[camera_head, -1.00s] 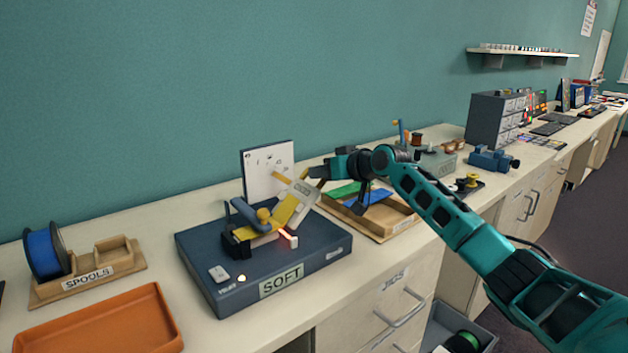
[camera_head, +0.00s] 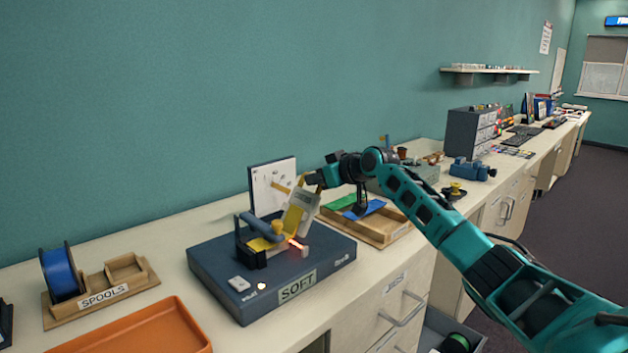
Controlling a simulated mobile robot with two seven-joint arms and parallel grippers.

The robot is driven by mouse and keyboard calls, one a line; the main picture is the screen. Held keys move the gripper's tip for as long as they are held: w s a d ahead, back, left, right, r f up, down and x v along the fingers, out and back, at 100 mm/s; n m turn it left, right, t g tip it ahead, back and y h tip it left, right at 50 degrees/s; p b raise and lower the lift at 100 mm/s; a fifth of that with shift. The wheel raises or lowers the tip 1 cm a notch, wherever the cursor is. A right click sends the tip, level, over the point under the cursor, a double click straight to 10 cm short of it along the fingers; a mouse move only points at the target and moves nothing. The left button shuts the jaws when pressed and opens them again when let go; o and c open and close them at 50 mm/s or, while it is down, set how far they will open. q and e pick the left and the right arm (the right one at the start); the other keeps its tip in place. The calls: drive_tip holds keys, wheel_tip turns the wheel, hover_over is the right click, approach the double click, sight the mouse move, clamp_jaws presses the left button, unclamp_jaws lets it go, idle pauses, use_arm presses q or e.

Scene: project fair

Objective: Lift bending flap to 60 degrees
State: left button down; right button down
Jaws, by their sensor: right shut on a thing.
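The bending jig is a dark blue-grey base (camera_head: 215,262) marked SOFT, on the counter. Its bending flap (camera_head: 303,212), a grey plate with a yellow sheet along it, stands tilted steeply up from the middle of the base. A glowing orange-red strip (camera_head: 296,244) lies at the flap's foot. A white angle board (camera_head: 270,186) with a tan pointer stands behind. My right gripper (camera_head: 313,182) is shut on the flap's upper end; the fingertips are small and partly hidden. My left gripper is out of view.
A wooden tray (camera_head: 384,240) with green and blue sheets sits right of the jig, under my right arm. An orange tray (camera_head: 140,330) and a SPOOLS rack (camera_head: 100,298) with a blue spool (camera_head: 62,272) stand to the left. The wall is close behind.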

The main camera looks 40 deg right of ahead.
drive_tip(key=shift+a+r, duration=0.1)
drive_tip(key=shift+r, duration=0.2)
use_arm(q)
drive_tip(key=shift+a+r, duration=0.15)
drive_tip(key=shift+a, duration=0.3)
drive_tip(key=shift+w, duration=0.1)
use_arm(e)
drive_tip(key=c, duration=1.1)
unclamp_jaws()
drive_tip(key=shift+a+f, duration=0.1)
drive_tip(key=shift+s, duration=0.1)
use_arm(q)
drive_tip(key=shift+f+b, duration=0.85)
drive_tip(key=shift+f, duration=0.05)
use_arm(e)
drive_tip(key=v, duration=1.3)
